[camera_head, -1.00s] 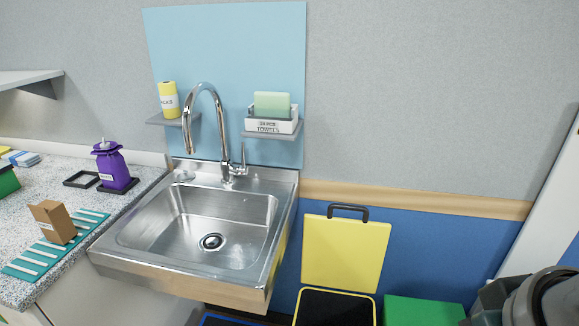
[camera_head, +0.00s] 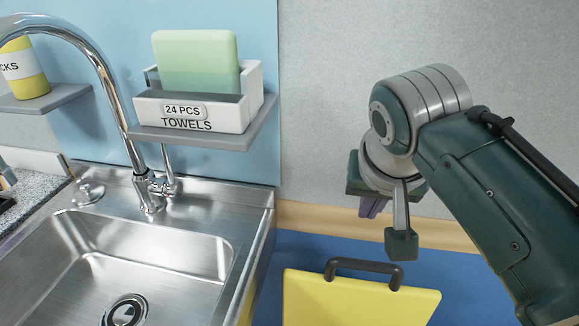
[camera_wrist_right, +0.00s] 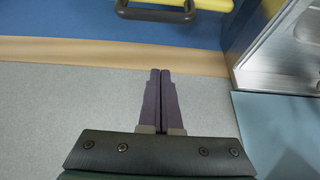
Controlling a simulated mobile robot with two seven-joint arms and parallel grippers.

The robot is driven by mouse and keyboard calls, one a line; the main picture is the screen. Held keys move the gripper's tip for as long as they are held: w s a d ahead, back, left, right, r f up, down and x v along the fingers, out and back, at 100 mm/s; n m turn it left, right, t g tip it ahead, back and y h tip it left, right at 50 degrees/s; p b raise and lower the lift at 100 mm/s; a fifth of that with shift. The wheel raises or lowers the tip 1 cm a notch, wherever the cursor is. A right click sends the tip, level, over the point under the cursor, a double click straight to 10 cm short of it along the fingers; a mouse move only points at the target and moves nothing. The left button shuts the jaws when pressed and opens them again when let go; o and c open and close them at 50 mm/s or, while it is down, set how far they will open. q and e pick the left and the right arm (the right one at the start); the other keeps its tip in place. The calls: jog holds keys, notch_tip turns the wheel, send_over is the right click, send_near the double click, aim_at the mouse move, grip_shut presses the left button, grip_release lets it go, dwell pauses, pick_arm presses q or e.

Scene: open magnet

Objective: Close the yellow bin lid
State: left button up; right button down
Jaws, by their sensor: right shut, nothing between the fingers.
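The yellow bin lid (camera_head: 355,303) stands open and upright against the blue wall panel, to the right of the sink. A dark handle (camera_head: 363,271) is on its top edge. My right gripper (camera_head: 371,209) is above the lid, near the wall, with its purple fingers partly hidden behind my wrist. In the right wrist view my gripper (camera_wrist_right: 160,71) is shut and empty. The handle (camera_wrist_right: 155,12) shows ahead of its tips, apart from them, with a strip of the yellow lid (camera_wrist_right: 211,4). The bin below the lid is out of view. My left gripper is not in view.
The steel sink (camera_head: 232,222) with its tall faucet (camera_head: 110,92) is on the left. A shelf (camera_head: 215,140) above it holds a white towel box (camera_head: 192,112). A wooden rail (camera_head: 310,216) crosses the wall behind my gripper.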

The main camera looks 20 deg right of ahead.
jog(key=s+b+x, duration=0.1)
jog(key=b+x, duration=0.3)
jog(key=x, duration=0.6)
jog(key=s+a+p, duration=0.2)
jog(key=s, duration=0.1)
jog(key=shift+s+a+r+p, duration=0.1)
jog(key=shift+s+a+p, duration=0.05)
jog(key=shift+a+p, duration=0.15)
